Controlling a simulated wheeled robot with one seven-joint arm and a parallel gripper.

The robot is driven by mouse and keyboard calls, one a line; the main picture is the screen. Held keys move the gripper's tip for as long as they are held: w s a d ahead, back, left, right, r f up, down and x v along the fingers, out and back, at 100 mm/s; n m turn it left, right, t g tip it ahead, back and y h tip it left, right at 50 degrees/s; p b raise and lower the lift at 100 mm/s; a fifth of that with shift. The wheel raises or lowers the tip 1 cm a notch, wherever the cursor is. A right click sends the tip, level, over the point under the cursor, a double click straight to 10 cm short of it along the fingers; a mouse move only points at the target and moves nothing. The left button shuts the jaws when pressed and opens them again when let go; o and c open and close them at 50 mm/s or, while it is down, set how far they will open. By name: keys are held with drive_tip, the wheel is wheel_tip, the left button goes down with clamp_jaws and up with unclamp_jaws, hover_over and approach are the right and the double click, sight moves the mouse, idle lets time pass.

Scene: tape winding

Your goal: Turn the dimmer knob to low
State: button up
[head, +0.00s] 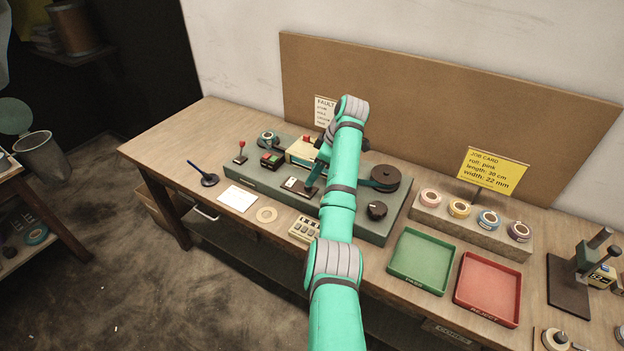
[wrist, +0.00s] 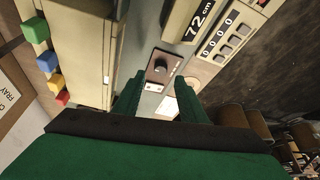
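In the wrist view a round dark knob (wrist: 160,66) sits on a small dark plate on the grey-green machine bed. I take it for the dimmer knob; its marks are too small to read. My gripper (wrist: 158,92) is open, its two green fingers apart and nothing between them. The knob shows beyond the fingertips, roughly in line with the gap, and I see no contact. In the head view my arm partly hides the machine bed (head: 258,187) and the gripper is not clear. A larger black knob (head: 376,210) stands at the bed's right end.
Tape rolls (head: 459,208) sit behind.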

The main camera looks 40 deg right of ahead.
drive_tip(key=v, duration=0.6)
drive_tip(key=shift+s+d+r, duration=0.2)
drive_tip(key=shift+r, duration=0.15)
drive_tip(key=shift+w+a, duration=0.1)
drive_tip(key=shift+w, duration=0.05)
idle(0.3)
